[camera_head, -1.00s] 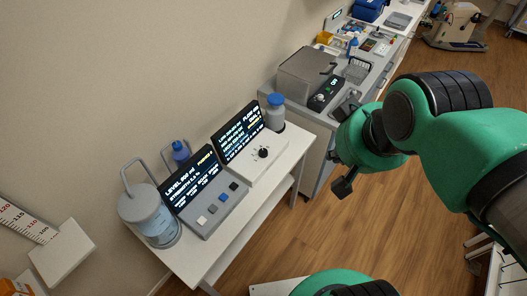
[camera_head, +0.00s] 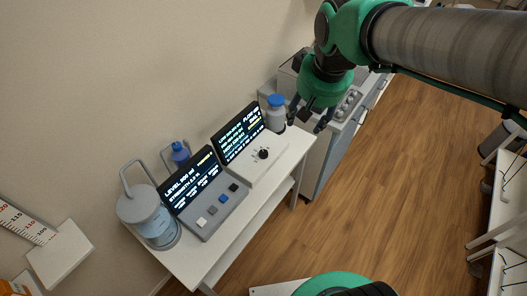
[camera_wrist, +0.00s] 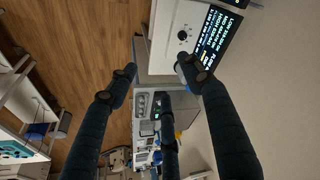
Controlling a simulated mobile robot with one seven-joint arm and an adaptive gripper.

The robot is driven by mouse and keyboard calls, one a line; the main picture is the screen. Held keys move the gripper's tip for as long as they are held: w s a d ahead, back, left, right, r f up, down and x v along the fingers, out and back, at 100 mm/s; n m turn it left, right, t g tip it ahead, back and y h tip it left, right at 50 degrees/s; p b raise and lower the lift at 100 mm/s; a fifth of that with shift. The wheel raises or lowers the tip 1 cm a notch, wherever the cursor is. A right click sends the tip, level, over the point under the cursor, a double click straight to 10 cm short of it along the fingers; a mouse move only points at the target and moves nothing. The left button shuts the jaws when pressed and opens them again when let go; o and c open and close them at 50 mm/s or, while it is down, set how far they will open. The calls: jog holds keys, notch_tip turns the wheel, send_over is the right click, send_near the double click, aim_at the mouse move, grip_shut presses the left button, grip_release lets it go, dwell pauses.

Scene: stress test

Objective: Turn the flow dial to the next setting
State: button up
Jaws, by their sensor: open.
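The flow dial (camera_head: 263,154) is a small black knob on a white panel (camera_head: 250,173), in front of a dark screen (camera_head: 239,131) with a "FLOW" heading. In the wrist view the dial (camera_wrist: 183,35) shows near the top, beside its screen (camera_wrist: 216,38). My gripper (camera_head: 309,117) is open and empty. It is right of the dial and higher in the head view, apart from it, near the white bottle with a blue cap (camera_head: 276,112). In the wrist view my gripper's dark fingers (camera_wrist: 155,75) are spread, with the dial beyond their tips. The dial's pointer is too small to read.
Left of the dial panel is a grey button panel (camera_head: 213,213) with its own screen (camera_head: 190,180). Wooden floor (camera_head: 400,190) lies open to the right.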

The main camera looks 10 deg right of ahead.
jog(key=w+a+f+n+g, duration=0.15)
jog(key=w+a+f, duration=0.25)
jog(key=w+f, duration=0.8)
jog(key=g+b, duration=0.1)
jog(key=g, duration=0.1)
send_over(264, 153)
notch_tip(264, 153, down, 14)
jog(key=shift+w+a+n, duration=0.1)
jog(key=shift+w+n, duration=0.1)
jog(key=shift+n, duration=0.05)
notch_tip(264, 153, down, 14)
jog(key=b, duration=0.3)
jog(key=shift+r, duration=0.15)
jog(key=c, duration=1.2)
